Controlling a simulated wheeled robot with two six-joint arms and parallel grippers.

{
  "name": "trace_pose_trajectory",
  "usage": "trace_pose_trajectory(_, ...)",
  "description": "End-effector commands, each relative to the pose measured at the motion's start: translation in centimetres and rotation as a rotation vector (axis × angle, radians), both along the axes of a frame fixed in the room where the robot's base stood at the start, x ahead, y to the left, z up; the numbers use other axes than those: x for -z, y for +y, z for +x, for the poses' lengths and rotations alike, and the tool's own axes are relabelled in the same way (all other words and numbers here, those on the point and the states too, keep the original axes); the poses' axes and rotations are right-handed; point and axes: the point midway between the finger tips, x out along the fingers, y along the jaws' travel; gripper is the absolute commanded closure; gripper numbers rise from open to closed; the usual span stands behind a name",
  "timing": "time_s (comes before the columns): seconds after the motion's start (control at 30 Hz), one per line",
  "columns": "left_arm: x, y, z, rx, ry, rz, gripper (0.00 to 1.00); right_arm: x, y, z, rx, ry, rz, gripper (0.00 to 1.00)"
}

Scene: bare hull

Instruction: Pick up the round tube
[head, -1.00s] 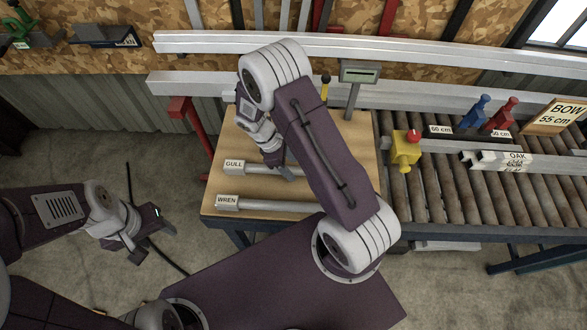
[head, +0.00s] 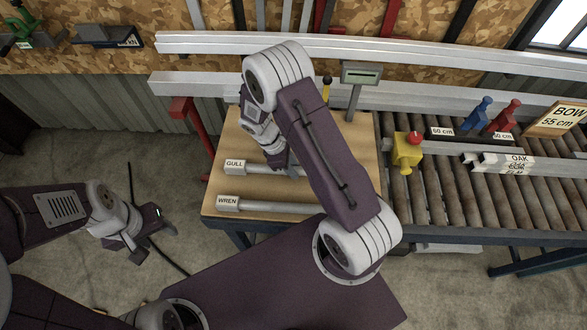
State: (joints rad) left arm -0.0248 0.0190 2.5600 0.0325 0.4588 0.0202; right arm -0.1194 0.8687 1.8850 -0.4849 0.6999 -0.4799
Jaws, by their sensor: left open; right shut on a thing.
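Two pale tubes lie across the wooden table top, one above the other in the head view. The upper tube (head: 262,169) has a tag reading GULL at its left end. The lower tube (head: 275,207) has a tag reading WREN. The view is too coarse to tell which one is round. My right gripper (head: 291,170) points down and is shut on the GULL tube, right of its tag; my own arm hides the tube's right part. The GULL tube appears still at table level. My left gripper (head: 160,237) is open and empty over the floor, left of the table.
The wooden table (head: 226,150) adjoins a roller conveyor (head: 450,205) on the right. A yellow block (head: 407,153) with a red knob, and blue (head: 477,113) and red (head: 505,116) clamps stand near it. A grey display post (head: 355,98) rises behind the table.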

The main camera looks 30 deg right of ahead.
Motion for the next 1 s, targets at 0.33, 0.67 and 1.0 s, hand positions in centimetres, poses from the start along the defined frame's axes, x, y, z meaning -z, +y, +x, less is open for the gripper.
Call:
trace_pose_trajectory(0.33,0.9,0.0,0.0,0.000,0.000,0.000,0.46,-5.1,-0.2,-3.0,0.001,-0.002,0.000,1.00)
trace_pose_trajectory(0.67,1.2,0.0,0.0,0.000,0.000,0.000,0.46,-9.4,-0.8,-10.0,0.000,-0.004,0.001,1.00)
trace_pose_trajectory(1.0,1.2,0.0,0.0,0.000,0.000,0.000,0.46,-10.4,-1.0,-11.6,0.000,-0.001,0.000,1.00)
